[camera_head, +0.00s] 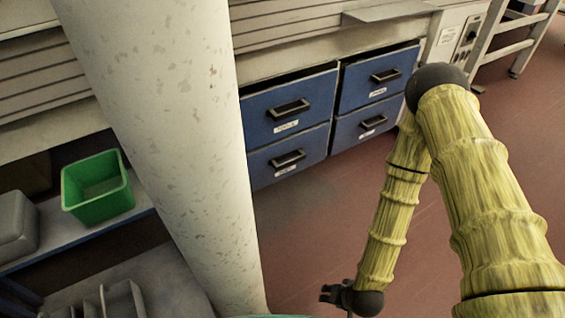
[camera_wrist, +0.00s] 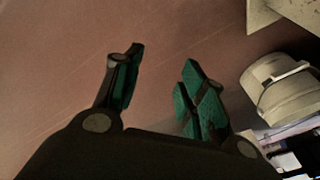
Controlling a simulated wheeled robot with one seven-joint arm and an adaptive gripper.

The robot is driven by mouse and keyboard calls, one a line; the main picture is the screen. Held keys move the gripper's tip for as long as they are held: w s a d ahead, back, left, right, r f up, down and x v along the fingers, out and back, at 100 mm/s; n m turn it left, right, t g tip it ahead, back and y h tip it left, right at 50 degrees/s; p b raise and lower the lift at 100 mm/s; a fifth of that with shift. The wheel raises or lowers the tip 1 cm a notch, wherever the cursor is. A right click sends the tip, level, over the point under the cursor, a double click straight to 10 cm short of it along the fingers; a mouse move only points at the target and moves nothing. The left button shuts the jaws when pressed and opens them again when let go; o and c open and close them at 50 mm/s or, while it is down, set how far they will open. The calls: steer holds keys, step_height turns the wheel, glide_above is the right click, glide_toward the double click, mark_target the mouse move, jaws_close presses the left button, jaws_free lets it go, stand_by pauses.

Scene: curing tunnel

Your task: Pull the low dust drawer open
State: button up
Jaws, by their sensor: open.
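A cabinet with blue drawers stands at the back in the head view. The lower left drawer (camera_head: 262,169) and the lower right drawer (camera_head: 345,131) each have a dark bar handle and a small white label. I cannot read the labels well enough to tell which is the dust drawer. Both lower drawers look shut. My gripper (camera_head: 327,294) is low at the bottom of the head view, well in front of the cabinet and apart from it. In the wrist view my gripper (camera_wrist: 160,75) is open, with nothing between its green-padded fingers.
Upper left (camera_head: 265,108) and upper right (camera_head: 360,88) blue drawers sit above. A thick pale column (camera_head: 165,120) stands left of the cabinet. A green bin (camera_head: 100,205) rests on a shelf at left. Red floor (camera_head: 310,225) before the drawers is clear. A pale rounded object (camera_wrist: 280,88) shows in the wrist view.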

steer(key=w+a+m+t+y+b, duration=0.1)
steer(key=w+a+m+t, duration=0.1)
steer(key=w+a, duration=0.35)
steer(key=w+a+m+t+y, duration=0.1)
steer(key=w+a+m+t, duration=0.15)
steer(key=w, duration=0.55)
steer(key=m+t+h+b, duration=0.1)
steer(key=m+t+b, duration=0.2)
steer(key=m+t, duration=0.6)
glide_toward(291, 163)
steer(key=shift+n, duration=0.25)
steer(key=w+b, duration=0.1)
steer(key=w, duration=0.2)
steer(key=w+a+b, duration=0.1)
steer(key=w, duration=0.2)
steer(key=w+b, duration=0.2)
steer(key=w, duration=0.1)
steer(key=shift+w+a+f, duration=0.1)
steer(key=shift+a+f, duration=0.15)
steer(key=shift+f, duration=0.1)
steer(key=shift+w+a+r, duration=0.1)
steer(key=shift+w+a, duration=0.05)
steer(key=shift+w, duration=0.5)
jaws_close()
